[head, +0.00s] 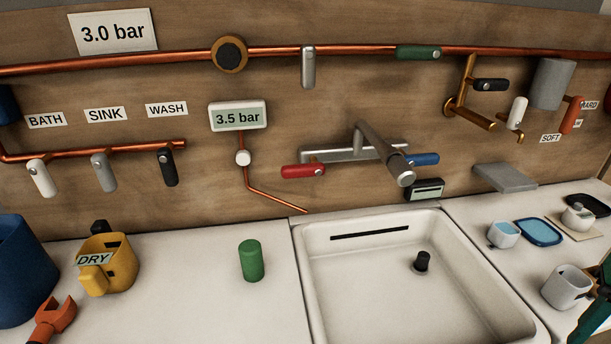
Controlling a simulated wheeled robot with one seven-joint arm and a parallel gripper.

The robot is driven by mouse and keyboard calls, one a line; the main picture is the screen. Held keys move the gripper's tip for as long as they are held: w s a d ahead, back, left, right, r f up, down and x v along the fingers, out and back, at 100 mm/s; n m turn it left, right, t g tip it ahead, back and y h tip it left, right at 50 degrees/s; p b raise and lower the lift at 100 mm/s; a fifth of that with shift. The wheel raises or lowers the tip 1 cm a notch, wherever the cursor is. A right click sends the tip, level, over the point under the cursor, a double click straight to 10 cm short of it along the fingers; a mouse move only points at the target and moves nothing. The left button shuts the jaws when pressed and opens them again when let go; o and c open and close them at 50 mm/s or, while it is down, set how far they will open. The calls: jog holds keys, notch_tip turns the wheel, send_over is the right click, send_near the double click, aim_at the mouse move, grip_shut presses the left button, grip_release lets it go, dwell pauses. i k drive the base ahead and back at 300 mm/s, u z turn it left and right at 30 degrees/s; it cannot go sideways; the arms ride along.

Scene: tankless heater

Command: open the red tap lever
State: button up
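The red tap lever (303,170) sticks out to the left from the left end of the grey metal mixer tap (350,154) on the wooden wall, above the sink's back edge. It lies roughly level. A blue lever (424,159) is on the tap's right end. The spout (385,150) reaches forward over the white sink (318,290), and no water shows under it. I cannot make out my gripper in the head view.
Cups (566,289) and a blue tray (539,232) are right. A dark green shape, unclear, is cut off at the lower right edge.

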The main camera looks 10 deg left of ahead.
aim_at(314, 168)
jog(key=k, duration=1)
jog(key=u, duration=0.55)
jog(key=i, duration=0.3)
jog(key=u, duration=0.15)
